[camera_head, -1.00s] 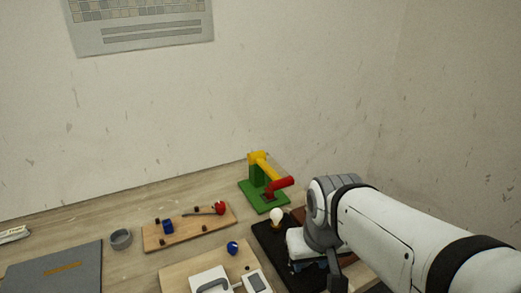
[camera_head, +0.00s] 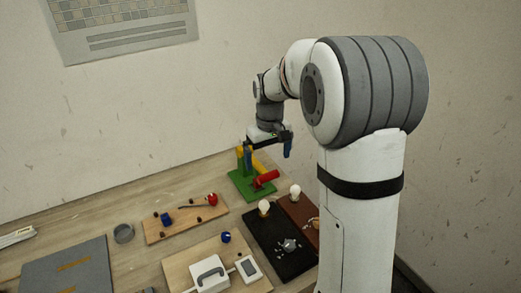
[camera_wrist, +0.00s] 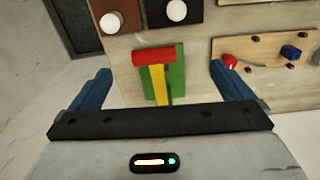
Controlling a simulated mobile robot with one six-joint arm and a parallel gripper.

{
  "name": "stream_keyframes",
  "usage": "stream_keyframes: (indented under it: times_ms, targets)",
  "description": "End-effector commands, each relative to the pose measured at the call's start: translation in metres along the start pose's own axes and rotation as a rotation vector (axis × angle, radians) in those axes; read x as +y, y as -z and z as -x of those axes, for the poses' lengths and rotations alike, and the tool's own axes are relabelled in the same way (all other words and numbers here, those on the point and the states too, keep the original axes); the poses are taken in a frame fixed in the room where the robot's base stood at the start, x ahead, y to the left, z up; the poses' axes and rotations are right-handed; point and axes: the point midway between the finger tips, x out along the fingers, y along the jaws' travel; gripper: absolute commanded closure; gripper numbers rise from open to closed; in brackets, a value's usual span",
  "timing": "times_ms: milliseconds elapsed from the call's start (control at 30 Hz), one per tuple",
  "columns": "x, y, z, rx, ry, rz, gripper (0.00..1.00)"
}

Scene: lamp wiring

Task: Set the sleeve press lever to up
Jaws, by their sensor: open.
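The sleeve press has a green base (camera_head: 243,186) and a yellow lever (camera_head: 260,166) ending in a red handle (camera_head: 266,179). In the head view the lever slopes down to the right toward the handle. My gripper (camera_head: 268,154) is open above the press, its blue fingers spread either side of it and partly hiding its top. In the wrist view the red handle (camera_wrist: 154,57) lies crosswise near the line between the fingertips, with the yellow lever (camera_wrist: 158,82) running back toward the gripper. My gripper (camera_wrist: 160,70) holds nothing there.
A black board (camera_head: 262,240) and a brown board (camera_head: 297,208), each with a white bulb, stand right of the press. A wooden board with a red knob (camera_head: 212,199) is left. A light board (camera_head: 180,270) and grey mat (camera_head: 68,270) lie in front. The wall is close behind.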

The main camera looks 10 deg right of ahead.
Motion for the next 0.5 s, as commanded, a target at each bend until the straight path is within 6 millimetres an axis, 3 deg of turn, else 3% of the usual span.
stream_keyframes:
  times_ms: [100,200,367,500]
  targets:
    - [0.007,0.025,-0.003,-0.022,0.007,0.027,0.0]
    - [0.01,0.035,-0.006,-0.029,0.009,0.04,0.0]
    - [0.011,0.04,-0.018,-0.035,0.011,0.047,0.0]
    - [0.011,0.038,-0.038,-0.038,0.012,0.047,0.0]
